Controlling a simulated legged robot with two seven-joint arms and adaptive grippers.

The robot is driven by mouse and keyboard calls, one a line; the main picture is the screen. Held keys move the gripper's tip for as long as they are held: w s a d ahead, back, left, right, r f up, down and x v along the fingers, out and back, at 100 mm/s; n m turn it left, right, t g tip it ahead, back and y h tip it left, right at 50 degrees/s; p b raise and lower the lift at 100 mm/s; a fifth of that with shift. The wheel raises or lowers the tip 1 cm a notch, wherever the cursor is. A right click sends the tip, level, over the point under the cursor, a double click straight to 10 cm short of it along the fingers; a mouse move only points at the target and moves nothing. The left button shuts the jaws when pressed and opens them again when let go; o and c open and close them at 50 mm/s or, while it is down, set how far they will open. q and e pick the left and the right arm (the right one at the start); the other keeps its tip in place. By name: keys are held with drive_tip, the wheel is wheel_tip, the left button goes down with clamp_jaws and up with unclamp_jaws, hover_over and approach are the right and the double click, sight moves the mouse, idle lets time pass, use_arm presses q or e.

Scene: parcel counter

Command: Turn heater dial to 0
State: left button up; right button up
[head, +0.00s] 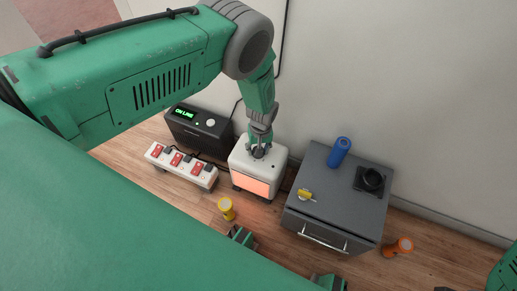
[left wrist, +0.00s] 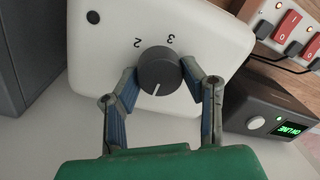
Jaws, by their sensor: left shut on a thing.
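The white heater (head: 243,159) stands on the floor by the wall, its front panel (head: 257,185) glowing orange. My left gripper (head: 259,150) reaches down onto its top. In the left wrist view the dark grey round dial (left wrist: 158,72) sits between the two fingertips of the left gripper (left wrist: 159,78), which is shut on it from both sides. The dial's white mark points down the picture, toward the gripper's palm. The numerals 2 and 3 show on the far side of the dial; other numerals are hidden or unseen.
Left of the heater are a black box (head: 199,135) reading ON LINE and a power strip (head: 182,167) with red switches. Right stands a grey cabinet (head: 325,210) bearing a blue cylinder (head: 339,151), black item (head: 372,180) and yellow item (head: 306,195). A yellow cylinder (head: 227,208) stands in front.

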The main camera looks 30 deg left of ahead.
use_arm(q)
drive_tip(key=shift+w, duration=0.1)
idle(0.3)
drive_tip(key=o, duration=1.1)
drive_tip(key=shift+o, duration=0.2)
wheel_tip(320, 180, up, 12)
drive_tip(key=shift+w+d, duration=0.2)
drive_tip(key=shift+d, duration=0.15)
drive_tip(key=shift+f, duration=0.1)
